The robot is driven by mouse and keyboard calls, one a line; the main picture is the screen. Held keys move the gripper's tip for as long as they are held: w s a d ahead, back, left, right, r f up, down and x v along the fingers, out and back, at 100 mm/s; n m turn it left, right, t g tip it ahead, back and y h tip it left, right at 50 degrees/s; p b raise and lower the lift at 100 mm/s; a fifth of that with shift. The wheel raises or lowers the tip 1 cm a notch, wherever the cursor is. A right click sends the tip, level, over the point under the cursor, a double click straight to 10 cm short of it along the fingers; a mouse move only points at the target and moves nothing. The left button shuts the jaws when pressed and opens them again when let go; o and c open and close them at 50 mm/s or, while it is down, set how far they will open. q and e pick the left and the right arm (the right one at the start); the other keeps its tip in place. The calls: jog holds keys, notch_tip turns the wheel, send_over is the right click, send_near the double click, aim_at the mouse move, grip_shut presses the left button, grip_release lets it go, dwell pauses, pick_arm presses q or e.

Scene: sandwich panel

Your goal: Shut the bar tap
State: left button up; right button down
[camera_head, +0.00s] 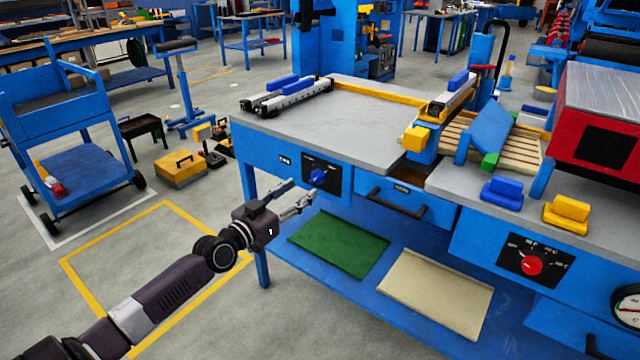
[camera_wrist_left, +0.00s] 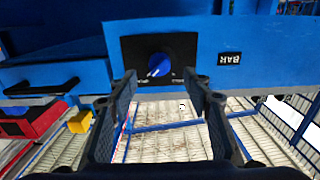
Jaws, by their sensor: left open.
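The bar tap is a blue knob (camera_head: 318,176) on a black plate in the blue front of the bench, beside a small BAR label (camera_head: 285,159). The knob also shows in the left wrist view (camera_wrist_left: 159,65), upside down, with a white mark on its rim and small lettering on the plate too small to read. My left gripper (camera_head: 302,191) is open and empty, in front of the knob and slightly below it. In the left wrist view its two fingers (camera_wrist_left: 160,84) point at the plate on either side of the knob, apart from it. My right gripper is not in view.
A drawer with a dark handle (camera_head: 396,205) is right of the tap. A red knob (camera_head: 532,265) and a gauge (camera_head: 627,309) are further right. Green (camera_head: 338,243) and cream (camera_head: 435,292) sheets lie on the lower shelf. The bench edge (camera_head: 310,145) overhangs above.

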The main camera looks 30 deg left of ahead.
aim_at(313, 181)
pick_arm(q)
jog(key=w, duration=0.4)
jog(key=shift+w+d+b, duration=0.2)
jog(key=shift+b, duration=0.1)
jog(key=shift+w+d, duration=0.1)
jog(key=shift+w, duration=0.9)
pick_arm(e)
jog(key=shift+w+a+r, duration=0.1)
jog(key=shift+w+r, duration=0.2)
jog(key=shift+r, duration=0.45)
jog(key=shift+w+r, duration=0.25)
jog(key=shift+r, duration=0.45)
pick_arm(q)
jog(key=c, duration=1.2)
